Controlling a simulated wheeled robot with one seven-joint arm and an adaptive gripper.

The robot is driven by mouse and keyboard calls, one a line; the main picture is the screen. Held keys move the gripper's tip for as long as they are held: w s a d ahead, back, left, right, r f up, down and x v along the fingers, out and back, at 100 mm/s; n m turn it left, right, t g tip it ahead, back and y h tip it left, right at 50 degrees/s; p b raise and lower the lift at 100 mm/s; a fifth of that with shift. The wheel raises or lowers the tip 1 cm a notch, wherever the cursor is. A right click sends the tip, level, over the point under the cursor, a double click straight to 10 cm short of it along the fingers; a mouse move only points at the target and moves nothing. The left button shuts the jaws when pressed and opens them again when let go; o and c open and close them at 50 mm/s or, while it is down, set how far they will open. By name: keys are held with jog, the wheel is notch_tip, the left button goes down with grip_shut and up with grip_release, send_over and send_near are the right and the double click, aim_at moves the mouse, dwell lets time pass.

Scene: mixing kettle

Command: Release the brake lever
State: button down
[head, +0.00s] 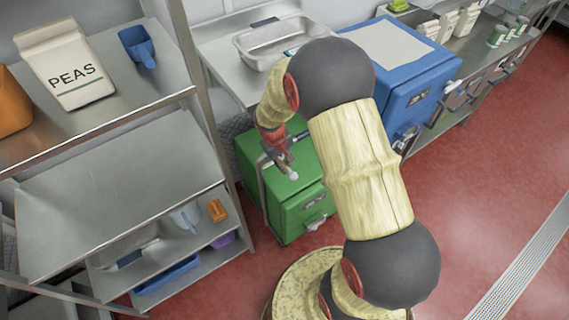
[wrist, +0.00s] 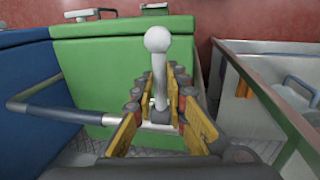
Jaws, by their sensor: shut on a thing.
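The brake lever (wrist: 157,62) is a pale grey stick with a round ball knob. It stands nearly upright in the wrist view, between the two yellow-padded fingers of my gripper (wrist: 162,105). The fingers are closed around its lower part, with the knob above them. The lever's base is partly hidden by the fingers.
A grey bar handle (wrist: 72,113) runs left of my gripper in the wrist view. A blue box (head: 420,95) stands behind the green one, and a metal shelf rack (head: 120,195) is at left. A steel tray (head: 262,45) lies on the counter. Red floor is open at right.

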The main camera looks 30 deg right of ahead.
jog(key=shift+r, duration=0.1)
dwell(0.5)
jog(key=shift+w+r+g+p, duration=0.2)
jog(key=shift+r+g+p, duration=0.15)
jog(key=shift+g+p, duration=0.6)
jog(key=shift+t, duration=0.25)
jog(key=c, duration=1.8)
grip_release()
jog(key=v, duration=1.2)
jog(key=shift+a, duration=0.1)
